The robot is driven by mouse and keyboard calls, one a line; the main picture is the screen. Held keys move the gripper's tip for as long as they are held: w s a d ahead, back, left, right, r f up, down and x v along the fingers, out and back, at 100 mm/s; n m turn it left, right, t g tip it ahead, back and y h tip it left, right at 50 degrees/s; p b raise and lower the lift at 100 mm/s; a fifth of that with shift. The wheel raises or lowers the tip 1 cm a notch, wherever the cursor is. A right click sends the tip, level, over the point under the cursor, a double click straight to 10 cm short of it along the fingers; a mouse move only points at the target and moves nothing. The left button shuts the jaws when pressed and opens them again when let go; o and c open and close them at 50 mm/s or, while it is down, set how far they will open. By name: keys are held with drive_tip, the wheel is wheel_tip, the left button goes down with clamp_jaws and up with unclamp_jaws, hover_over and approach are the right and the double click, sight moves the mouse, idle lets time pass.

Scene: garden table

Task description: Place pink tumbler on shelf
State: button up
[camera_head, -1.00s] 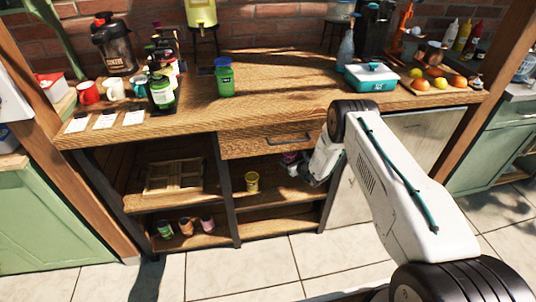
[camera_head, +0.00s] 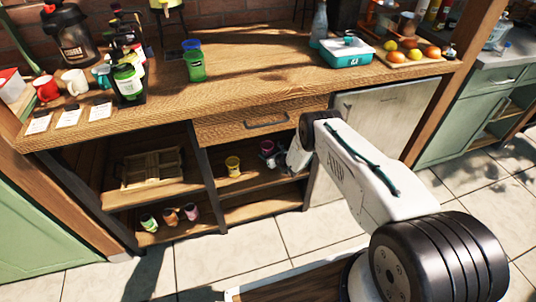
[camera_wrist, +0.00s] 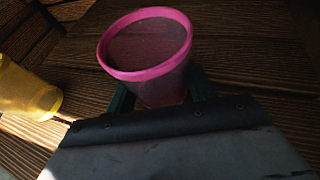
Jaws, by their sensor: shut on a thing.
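The pink tumbler (camera_wrist: 150,72) is upright or slightly tilted in the wrist view, its open rim facing the camera. My gripper (camera_wrist: 162,93) is shut on it, with a dark teal finger on either side. In the head view the pink tumbler (camera_head: 267,147) and my gripper (camera_head: 273,158) are inside the open middle shelf bay under the counter. A yellow tumbler (camera_head: 233,167) stands on the shelf (camera_head: 255,182) left of them. It also shows at the left of the wrist view (camera_wrist: 28,92). I cannot tell whether the pink tumbler touches the shelf board.
A wooden crate (camera_head: 152,167) sits in the left bay. Several small cups, one of them a pink cup (camera_head: 192,212), stand on the lower left shelf. A drawer (camera_head: 262,121) is above my gripper and a grey cabinet door (camera_head: 375,125) is to its right. The lower middle shelf (camera_head: 262,204) looks empty.

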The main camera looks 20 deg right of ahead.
drive_tip(key=shift+f, duration=0.1)
drive_tip(key=o, duration=1.2)
drive_tip(key=v, duration=1.2)
